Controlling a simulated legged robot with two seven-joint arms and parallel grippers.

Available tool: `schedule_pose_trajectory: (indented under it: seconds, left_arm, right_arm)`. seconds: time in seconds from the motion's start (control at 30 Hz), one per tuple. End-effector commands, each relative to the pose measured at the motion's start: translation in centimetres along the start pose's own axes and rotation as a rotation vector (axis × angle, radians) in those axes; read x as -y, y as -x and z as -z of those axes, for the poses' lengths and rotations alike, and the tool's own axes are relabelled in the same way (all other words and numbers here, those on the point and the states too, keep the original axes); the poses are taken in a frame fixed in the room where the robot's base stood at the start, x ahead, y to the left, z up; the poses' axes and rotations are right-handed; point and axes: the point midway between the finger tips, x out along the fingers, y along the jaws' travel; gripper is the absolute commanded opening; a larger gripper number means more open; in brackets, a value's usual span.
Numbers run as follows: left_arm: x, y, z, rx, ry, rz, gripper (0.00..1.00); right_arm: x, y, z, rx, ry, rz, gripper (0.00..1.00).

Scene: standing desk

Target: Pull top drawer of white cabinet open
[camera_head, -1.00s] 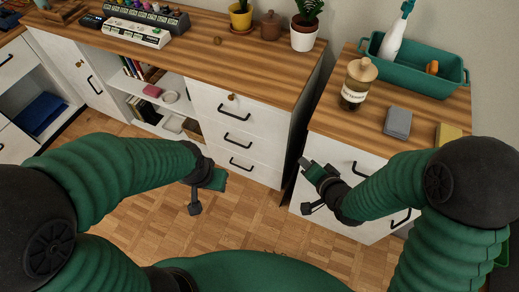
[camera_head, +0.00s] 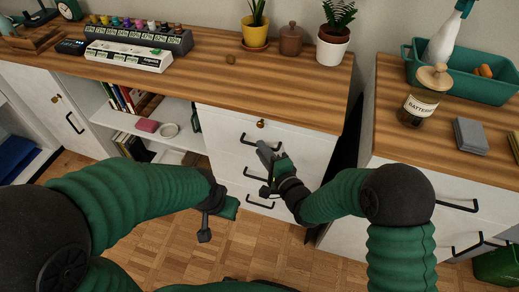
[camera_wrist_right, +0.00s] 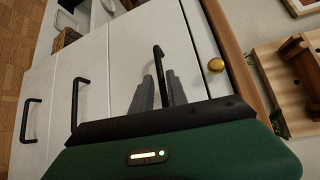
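The white cabinet (camera_head: 222,122) stands under the wooden top in the head view, with three drawers and black bar handles. The top handle (camera_head: 245,138) is partly hidden by my right gripper (camera_head: 264,156). In the right wrist view my right gripper (camera_wrist_right: 159,92) is open, and the top handle (camera_wrist_right: 158,60) shows between its two grey fingers; contact cannot be told. My left gripper (camera_head: 216,222) hangs in front of the cabinet at lower left, away from the handles; its opening is unclear.
The lower handles (camera_head: 255,174) sit below my right gripper. Open shelves (camera_head: 180,110) with books are to the left. A second white cabinet (camera_head: 400,185) stands right, bearing a jar (camera_head: 417,110) and green bin (camera_head: 490,90). The floor (camera_head: 170,240) in front is clear.

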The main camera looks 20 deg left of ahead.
Motion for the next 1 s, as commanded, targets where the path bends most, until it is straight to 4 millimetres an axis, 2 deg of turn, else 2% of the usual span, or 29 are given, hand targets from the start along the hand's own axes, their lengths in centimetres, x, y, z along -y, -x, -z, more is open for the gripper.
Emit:
schedule_pose_trajectory:
  seconds: [0.1, 0.2, 0.47, 0.6, 1.0]
  left_arm:
    - [0.0, -0.7, -0.2, 0.000, 0.000, 0.000, 0.36]
    - [0.0, -0.7, -0.2, 0.000, 0.000, 0.000, 0.36]
    - [0.0, -0.7, -0.2, 0.000, 0.000, 0.000, 0.36]
    - [0.0, -0.7, -0.2, 0.000, 0.000, 0.000, 0.36]
    - [0.0, -0.7, -0.2, 0.000, 0.000, 0.000, 0.36]
  right_arm:
    - [-0.2, -1.8, 0.0, 0.000, 0.000, 0.000, 0.19]
    - [-0.1, -2.4, 0.1, 0.000, -0.001, 0.001, 0.19]
    - [0.0, -2.5, 0.1, -0.001, 0.000, -0.001, 0.17]
    - [0.0, -2.5, 0.1, -0.001, 0.000, -0.001, 0.00]
    - [-0.1, -2.5, 0.0, 0.002, 0.000, -0.004, 0.00]
